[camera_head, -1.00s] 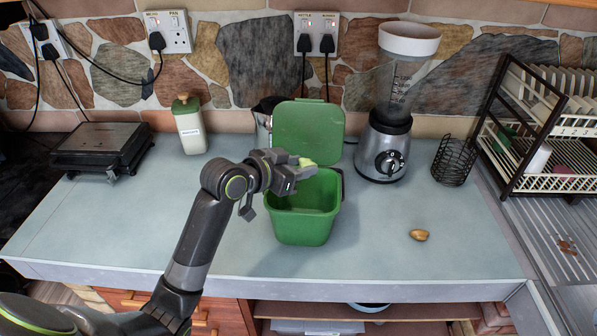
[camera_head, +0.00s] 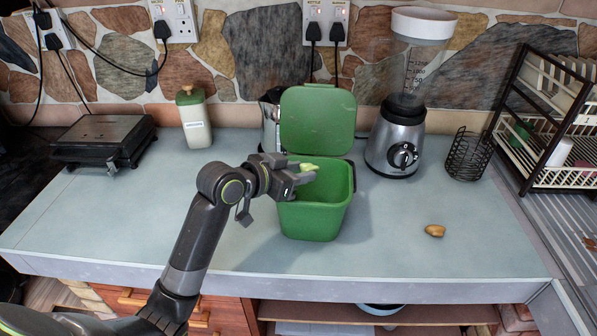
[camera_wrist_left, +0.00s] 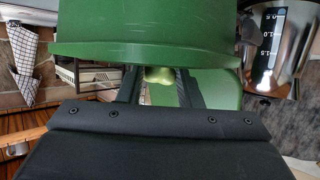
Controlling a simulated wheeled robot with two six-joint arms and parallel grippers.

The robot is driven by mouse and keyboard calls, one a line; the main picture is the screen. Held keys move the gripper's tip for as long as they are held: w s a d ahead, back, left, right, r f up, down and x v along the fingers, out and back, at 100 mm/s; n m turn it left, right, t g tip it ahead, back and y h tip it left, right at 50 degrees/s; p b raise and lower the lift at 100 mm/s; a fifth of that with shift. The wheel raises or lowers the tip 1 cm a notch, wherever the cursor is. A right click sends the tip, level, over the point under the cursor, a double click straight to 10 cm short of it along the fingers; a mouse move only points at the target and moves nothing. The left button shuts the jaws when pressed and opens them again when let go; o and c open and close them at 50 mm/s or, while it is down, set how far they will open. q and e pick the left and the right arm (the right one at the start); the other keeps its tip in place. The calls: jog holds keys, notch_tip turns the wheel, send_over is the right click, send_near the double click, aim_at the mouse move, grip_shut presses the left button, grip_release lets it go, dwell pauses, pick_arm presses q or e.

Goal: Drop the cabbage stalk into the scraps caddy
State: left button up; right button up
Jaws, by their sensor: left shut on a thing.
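The green scraps caddy (camera_head: 313,222) stands on the counter with its lid (camera_head: 318,118) raised at the back. My left gripper (camera_head: 303,174) is shut on the pale green cabbage stalk (camera_head: 308,168) and holds it over the caddy's opening, near the left rim. In the left wrist view the stalk (camera_wrist_left: 160,75) shows between the two fingers of the gripper (camera_wrist_left: 157,85), with green caddy plastic around it. My right gripper is not in view.
A blender (camera_head: 398,135) stands right of the caddy, with a black wire basket (camera_head: 467,156) beyond it. A small brown item (camera_head: 435,231) lies at right. A toaster-like grill (camera_head: 104,140) and a lidded jar (camera_head: 193,120) stand at left. The front counter is clear.

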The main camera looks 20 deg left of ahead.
pick_arm(q)
jog(key=shift+f, duration=0.1)
jog(key=shift+c, duration=0.7)
jog(key=o, duration=1.2)
jog(key=shift+p+v, duration=0.4)
jog(key=shift+v, duration=8.35)
jog(key=shift+f, duration=0.1)
